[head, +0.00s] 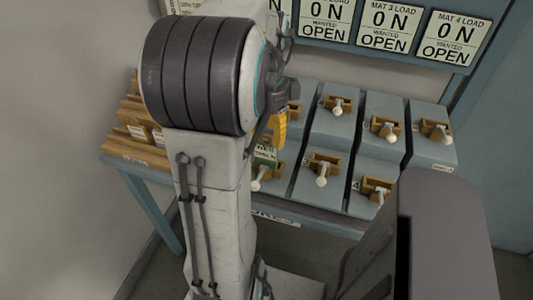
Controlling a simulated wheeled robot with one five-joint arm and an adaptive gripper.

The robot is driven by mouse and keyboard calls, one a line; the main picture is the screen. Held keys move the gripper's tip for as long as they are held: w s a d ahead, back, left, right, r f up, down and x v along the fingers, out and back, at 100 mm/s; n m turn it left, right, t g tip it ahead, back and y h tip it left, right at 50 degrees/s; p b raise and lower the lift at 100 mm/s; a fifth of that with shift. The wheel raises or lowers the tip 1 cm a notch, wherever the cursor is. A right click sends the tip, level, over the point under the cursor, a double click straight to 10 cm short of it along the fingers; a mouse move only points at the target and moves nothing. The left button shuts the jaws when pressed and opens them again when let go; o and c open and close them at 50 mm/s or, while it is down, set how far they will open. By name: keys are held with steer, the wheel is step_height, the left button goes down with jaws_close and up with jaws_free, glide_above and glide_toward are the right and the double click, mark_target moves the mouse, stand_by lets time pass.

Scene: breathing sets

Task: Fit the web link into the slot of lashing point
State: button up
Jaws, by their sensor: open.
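My gripper (282,98) shows only in part, as dark pieces past the right side of my arm's large dark joint; my arm hides the rest. I take it as open. Just below it is a small yellow piece (278,130); I cannot tell whether it is the web link or whether the gripper touches it. Several grey-blue boxes stand in two rows on the table, each with a brown wooden fitting and a white-knobbed pin, such as this fitting (385,126). I cannot tell which one is the lashing point, and no slot shows clearly.
The blue-framed table (152,215) stands against the wall. Brown stepped wooden pieces (152,146) with white labels are at its left end. A green-labelled piece (265,156) lies beside my arm. A sign board (389,25) hangs above the boxes. Floor is clear at the lower left.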

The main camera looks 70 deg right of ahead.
mark_target(266, 145)
steer(key=shift+w+d+f, duration=0.1)
steer(key=shift+w+f, duration=0.05)
steer(key=shift+f, duration=2.35)
steer(key=shift+c, duration=0.2)
jaws_close()
